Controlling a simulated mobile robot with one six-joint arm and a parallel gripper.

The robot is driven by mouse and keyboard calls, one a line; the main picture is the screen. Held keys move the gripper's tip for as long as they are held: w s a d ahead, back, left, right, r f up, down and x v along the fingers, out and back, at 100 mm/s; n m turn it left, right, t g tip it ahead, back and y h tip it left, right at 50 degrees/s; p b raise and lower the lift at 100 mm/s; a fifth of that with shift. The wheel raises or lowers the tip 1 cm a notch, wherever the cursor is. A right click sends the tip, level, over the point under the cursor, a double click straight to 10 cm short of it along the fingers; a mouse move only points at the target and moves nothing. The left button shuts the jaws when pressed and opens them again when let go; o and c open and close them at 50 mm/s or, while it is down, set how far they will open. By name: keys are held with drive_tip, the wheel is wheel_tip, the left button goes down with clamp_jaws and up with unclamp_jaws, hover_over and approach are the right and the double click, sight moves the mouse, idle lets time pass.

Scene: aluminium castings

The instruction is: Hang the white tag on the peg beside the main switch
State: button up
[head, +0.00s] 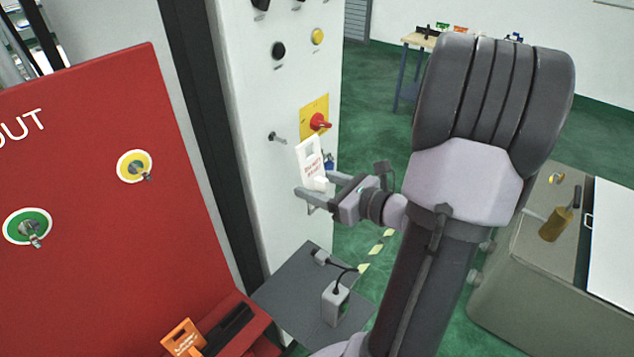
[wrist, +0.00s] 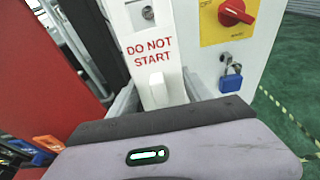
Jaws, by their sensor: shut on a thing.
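The white tag (head: 311,160) is upright in my gripper (head: 317,190), held near its lower end, in front of the white panel. In the wrist view the tag (wrist: 151,50) reads DO NOT START in red, and my gripper (wrist: 157,92) is shut on a pale block at its lower part. The peg (head: 276,137) sticks out of the panel to the left of the main switch (head: 318,122), a red handle on a yellow plate. The tag is below and right of the peg in the head view. The switch (wrist: 234,12) also shows in the wrist view.
A blue padlock (head: 329,161) hangs below the switch. A red board (head: 90,190) stands at the left, with an orange tag (head: 184,339) at its foot. A grey shelf (head: 290,300) carries a small grey box (head: 335,303). A grey cabinet (head: 510,290) stands at the right.

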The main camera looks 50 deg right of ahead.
drive_tip(key=shift+b+x, duration=0.3)
drive_tip(key=shift+x, duration=3.9)
drive_tip(key=o, duration=1.4)
drive_tip(key=shift+o, duration=0.2)
drive_tip(key=shift+s, duration=0.15)
